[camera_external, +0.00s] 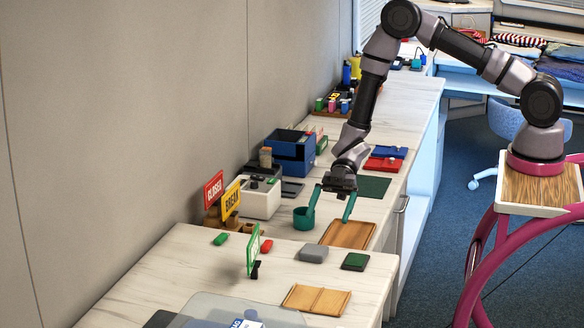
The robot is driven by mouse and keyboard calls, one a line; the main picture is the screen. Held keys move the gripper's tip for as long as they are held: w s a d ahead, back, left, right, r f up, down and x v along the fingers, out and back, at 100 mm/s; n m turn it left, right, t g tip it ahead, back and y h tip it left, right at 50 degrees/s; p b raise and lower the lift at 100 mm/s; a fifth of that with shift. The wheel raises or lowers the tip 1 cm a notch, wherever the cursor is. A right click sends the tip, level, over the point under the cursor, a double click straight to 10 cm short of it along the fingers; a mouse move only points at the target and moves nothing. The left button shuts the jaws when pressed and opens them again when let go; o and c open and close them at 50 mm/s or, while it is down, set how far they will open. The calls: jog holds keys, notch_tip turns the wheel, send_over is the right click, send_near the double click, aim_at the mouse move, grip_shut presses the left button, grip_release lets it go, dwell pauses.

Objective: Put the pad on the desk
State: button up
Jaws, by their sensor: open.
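My gripper (329,213) points down with its two teal fingers spread and nothing between them. It is over the long white desk (330,274), near the back edge of a brown wooden tray (349,236). A small dark pad (355,261) with a green top lies flat on the desk in front of that tray. A grey rounded block (314,255) lies to its left. I cannot tell for certain which of these two is the task's pad. A teal cup (303,219) stands close beside the left finger.
A second wooden tray (316,299) lies in front. Upright signs, a red one (214,189) and a green one (254,249), stand at left. A blue box (291,150) and white box (260,198) stand near the wall. A dark green mat (373,187) lies behind the gripper.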

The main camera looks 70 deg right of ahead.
jog(key=w+d+r+m+t+h, duration=0.25)
jog(key=w+d+r, duration=0.2)
jog(key=r, duration=0.25)
jog(key=w+d+r+m+t+h, duration=0.25)
jog(key=w+r+t, duration=0.2)
jog(key=r, duration=0.25)
jog(key=s+d+r+m+t+h, duration=0.1)
jog(key=d+r+m+t+h, duration=0.15)
jog(key=d+r, duration=0.5)
jog(key=s+d+r+m+t+h, duration=0.1)
jog(key=d+r+m+h, duration=0.25)
jog(key=r, duration=0.65)
jog(key=s+d+r+m+g+h, duration=0.1)
jog(key=s+d+r+m+h, duration=0.15)
jog(key=s+d+r, duration=0.35)
jog(key=s+d+r+m+g+h, duration=0.1)
jog(key=s+r+m, duration=0.25)
jog(key=s, duration=0.55)
jog(key=s+a+m+g+y, duration=0.1)
jog(key=s+a+m, duration=0.1)
jog(key=s, duration=0.8)
jog(key=s+a+m+y, duration=0.1)
jog(key=s+m+y, duration=0.1)
jog(key=s, duration=0.7)
jog(key=shift+s+a+r+m+g, duration=0.35)
jog(key=shift+s+m, duration=0.05)
jog(key=shift+m, duration=0.1)
